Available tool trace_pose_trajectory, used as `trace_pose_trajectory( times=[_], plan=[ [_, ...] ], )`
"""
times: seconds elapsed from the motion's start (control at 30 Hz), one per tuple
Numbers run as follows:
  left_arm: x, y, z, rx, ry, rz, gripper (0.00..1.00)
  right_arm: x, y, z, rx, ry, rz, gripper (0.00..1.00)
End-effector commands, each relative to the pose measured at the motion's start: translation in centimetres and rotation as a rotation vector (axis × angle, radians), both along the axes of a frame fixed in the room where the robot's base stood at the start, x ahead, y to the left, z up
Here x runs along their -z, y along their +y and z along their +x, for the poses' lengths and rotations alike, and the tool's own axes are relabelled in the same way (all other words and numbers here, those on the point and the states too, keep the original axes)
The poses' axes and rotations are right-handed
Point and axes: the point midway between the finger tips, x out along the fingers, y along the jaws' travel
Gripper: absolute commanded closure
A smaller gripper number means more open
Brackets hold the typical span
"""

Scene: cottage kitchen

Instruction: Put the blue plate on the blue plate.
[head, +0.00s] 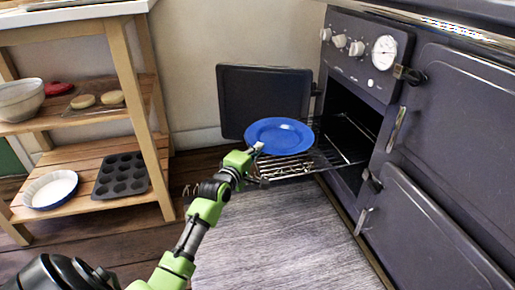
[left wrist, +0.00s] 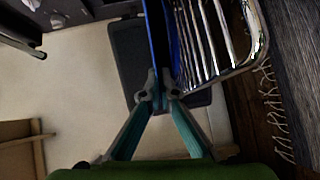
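One blue plate (head: 279,134) shows in the head view, level at the pulled-out wire rack of the open oven. In the left wrist view the plate (left wrist: 156,40) is seen edge-on, next to the rack's bars. My left gripper (head: 257,149) is at the plate's near left rim. In the left wrist view its fingertips (left wrist: 159,92) come together with the rim between them. I cannot tell whether the plate touches the rack. No second all-blue plate is visible. My right gripper is not in view.
The wire rack (head: 322,160) sticks out of the oven beside the open dark door (head: 262,92). A wooden shelf at left holds a blue-rimmed white dish (head: 50,190), a muffin tin (head: 121,176), a bowl (head: 20,99) and buns (head: 97,99). A grey rug (head: 270,240) lies clear in front.

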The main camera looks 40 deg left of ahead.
Motion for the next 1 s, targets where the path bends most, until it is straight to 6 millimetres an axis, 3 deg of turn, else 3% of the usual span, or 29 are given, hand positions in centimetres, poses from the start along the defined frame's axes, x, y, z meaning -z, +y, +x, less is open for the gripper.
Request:
trace_pose_trajectory(
  times=[0.03,0.07,0.43,0.57,0.63,1.0],
  plan=[
    [0.1,0.0,0.0,0.0,0.0,0.0,0.96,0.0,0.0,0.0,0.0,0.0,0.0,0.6],
    [0.1,0.0,0.0,0.0,0.0,0.0,0.89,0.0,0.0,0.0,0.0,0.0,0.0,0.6],
    [0.1,0.0,0.0,0.0,0.001,0.0,0.89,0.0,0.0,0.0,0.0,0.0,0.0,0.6],
    [-0.8,0.0,0.0,0.0,-0.002,0.0,0.89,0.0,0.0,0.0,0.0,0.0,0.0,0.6],
    [-1.0,-0.2,-0.7,0.001,0.003,-0.002,0.89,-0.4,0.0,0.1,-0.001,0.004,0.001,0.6],
    [-2.0,-1.2,-7.5,0.0,0.004,0.0,0.89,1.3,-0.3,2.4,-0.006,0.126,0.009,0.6]
  ],
)
